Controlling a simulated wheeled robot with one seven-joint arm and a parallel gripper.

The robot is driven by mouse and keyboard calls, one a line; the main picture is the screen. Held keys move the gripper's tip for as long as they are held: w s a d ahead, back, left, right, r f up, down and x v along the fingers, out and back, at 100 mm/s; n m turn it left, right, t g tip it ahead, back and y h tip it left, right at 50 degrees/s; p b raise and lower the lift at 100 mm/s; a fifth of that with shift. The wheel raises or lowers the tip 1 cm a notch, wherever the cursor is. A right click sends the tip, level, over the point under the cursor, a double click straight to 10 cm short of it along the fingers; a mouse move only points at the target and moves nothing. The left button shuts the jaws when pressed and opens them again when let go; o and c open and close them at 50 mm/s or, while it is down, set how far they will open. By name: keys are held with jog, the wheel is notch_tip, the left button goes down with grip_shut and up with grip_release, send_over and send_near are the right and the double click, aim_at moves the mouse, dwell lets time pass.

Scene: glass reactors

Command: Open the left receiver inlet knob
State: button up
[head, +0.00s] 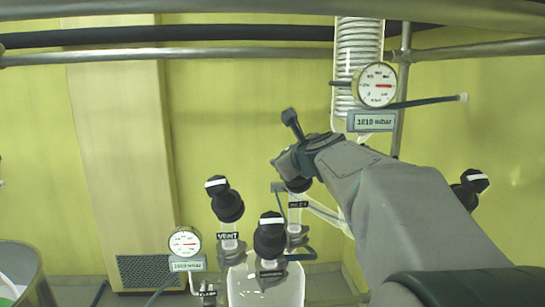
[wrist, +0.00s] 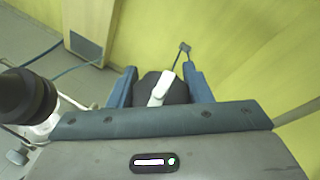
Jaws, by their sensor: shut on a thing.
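The inlet knob is a dark round cap with a white bar on top. In the wrist view the inlet knob (wrist: 160,88) sits between the two blue fingers of my gripper (wrist: 161,72), which are shut on it; the white bar runs slightly tilted from vertical. In the head view my gripper (head: 291,160) comes in from the right over the valve labelled INLET (head: 297,205). The gripper covers most of the knob there; only its dark lower part shows. The glass receiver (head: 265,288) is below, cut by the frame's lower edge.
A vent knob (head: 226,200) stands left of the inlet valve, and another black knob (head: 270,236) stands in front. A gauge (head: 184,242) is at lower left; another gauge (head: 375,85) and a glass coil (head: 358,45) are above my arm. Another knob (head: 470,185) is at right.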

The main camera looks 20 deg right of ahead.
jog(key=shift+r, duration=0.15)
jog(key=o, duration=1)
jog(key=b+v, duration=0.1)
jog(key=v, duration=1.2)
jog(key=shift+s, duration=0.45)
jog(key=shift+a, duration=0.1)
